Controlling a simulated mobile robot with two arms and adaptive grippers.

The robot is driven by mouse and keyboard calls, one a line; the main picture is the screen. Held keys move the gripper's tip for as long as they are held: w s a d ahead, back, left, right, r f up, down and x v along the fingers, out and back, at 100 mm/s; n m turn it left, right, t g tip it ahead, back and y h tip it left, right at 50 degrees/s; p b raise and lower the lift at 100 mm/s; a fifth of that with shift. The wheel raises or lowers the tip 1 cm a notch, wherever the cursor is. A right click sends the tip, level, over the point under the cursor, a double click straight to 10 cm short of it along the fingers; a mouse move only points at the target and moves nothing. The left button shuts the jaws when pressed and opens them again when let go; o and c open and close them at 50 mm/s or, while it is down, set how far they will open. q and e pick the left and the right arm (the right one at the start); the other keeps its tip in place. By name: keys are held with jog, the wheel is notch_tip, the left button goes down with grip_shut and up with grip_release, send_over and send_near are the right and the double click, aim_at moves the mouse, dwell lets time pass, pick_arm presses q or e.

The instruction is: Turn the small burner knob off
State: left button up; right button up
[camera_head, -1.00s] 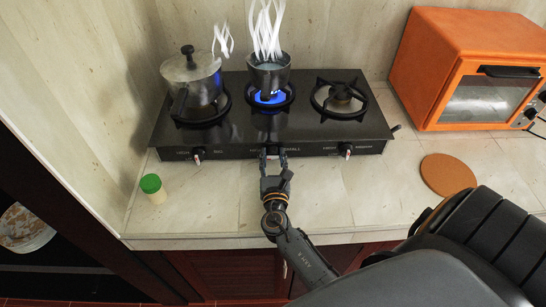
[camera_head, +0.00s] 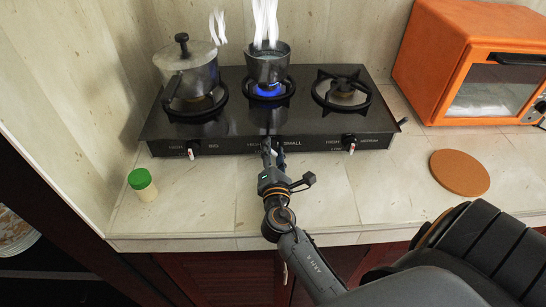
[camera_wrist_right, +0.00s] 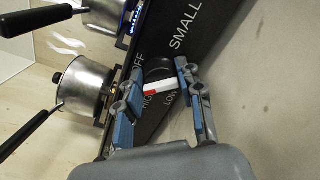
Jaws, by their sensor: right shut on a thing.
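The small burner knob (camera_wrist_right: 158,70) is black with a red and white marked bar, on the stove's front face under the middle burner. In the wrist view, OFF, HIGH and LOW labels surround it. My right gripper (camera_wrist_right: 159,75) is shut on the knob, one blue-padded finger on each side. In the head view, my right gripper (camera_head: 273,149) reaches the middle of the stove front and mostly hides the knob. The middle burner shows a blue flame (camera_head: 268,89) under a small steaming pot (camera_head: 268,67). My left gripper is not in view.
The black stove (camera_head: 225,132) has a lidded pot (camera_head: 190,72) on the left burner and an empty right burner (camera_head: 342,91). A green-capped jar (camera_head: 142,184), round cork mat (camera_head: 459,173) and orange oven (camera_head: 428,65) stand on the counter. The front counter between jar and mat is mostly clear.

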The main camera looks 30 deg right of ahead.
jog(key=m+b, duration=0.2)
jog(key=m, duration=0.1)
jog(key=m+b, duration=0.1)
jog(key=shift+f, duration=0.25)
jog(key=shift+m+b, duration=1.05)
jog(key=shift+m, duration=0.95)
jog(key=shift+r, duration=0.1)
jog(key=o, duration=1.2)
jog(key=shift+c, duration=0.2)
